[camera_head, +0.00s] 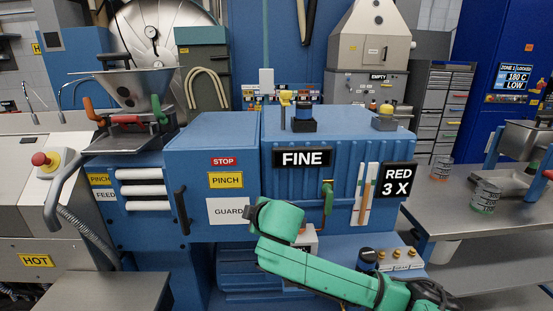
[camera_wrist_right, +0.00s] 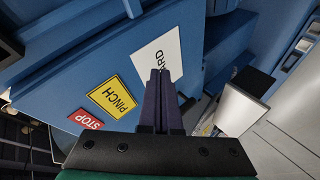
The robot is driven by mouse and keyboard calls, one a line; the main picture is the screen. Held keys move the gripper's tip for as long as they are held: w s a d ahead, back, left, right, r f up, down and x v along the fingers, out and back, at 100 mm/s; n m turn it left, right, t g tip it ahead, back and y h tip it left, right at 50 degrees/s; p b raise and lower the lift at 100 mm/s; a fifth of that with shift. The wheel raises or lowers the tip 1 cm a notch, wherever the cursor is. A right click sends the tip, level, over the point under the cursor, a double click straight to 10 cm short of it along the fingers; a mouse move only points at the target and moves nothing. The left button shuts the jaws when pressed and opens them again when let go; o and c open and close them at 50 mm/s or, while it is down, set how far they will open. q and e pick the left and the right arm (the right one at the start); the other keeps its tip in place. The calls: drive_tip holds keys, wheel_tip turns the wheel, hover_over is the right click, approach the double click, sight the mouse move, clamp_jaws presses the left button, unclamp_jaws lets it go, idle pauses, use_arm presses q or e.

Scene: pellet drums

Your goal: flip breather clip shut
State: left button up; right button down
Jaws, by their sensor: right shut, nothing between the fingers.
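No part can be picked out for certain as the breather clip. A small black fitting with a blue band (camera_head: 304,117) stands on top of the blue machine, with an upright yellow piece (camera_head: 285,98) beside it. A black, blue-ringed cap (camera_head: 367,258) sits low at the right front. My right gripper (camera_wrist_right: 160,72) is shut and empty, its dark fingers together before the white GUARD label (camera_wrist_right: 157,60). In the head view my green right arm reaches in from the lower right and its wrist hides the fingers. My left gripper is not in view.
The blue machine's front carries a FINE sign (camera_head: 302,158), a black handle (camera_head: 181,211) and a brass-and-green lever (camera_head: 327,200). A hopper (camera_head: 143,88) stands at the left.

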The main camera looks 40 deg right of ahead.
wheel_tip(320, 180, up, 16)
drive_tip(key=d+n+t+h, duration=0.2)
drive_tip(key=t, duration=0.1)
drive_tip(key=n+t+h, duration=0.2)
drive_tip(key=h, duration=0.1)
approach(285, 97)
drive_tip(key=a, duration=0.7)
drive_tip(key=w+d+p, duration=0.6)
drive_tip(key=w+d, duration=0.2)
drive_tip(key=shift+d+r+y+p, duration=0.25)
drive_tip(key=shift+y+p, duration=0.05)
drive_tip(key=shift+p, duration=0.1)
drive_tip(key=shift+w, duration=0.2)
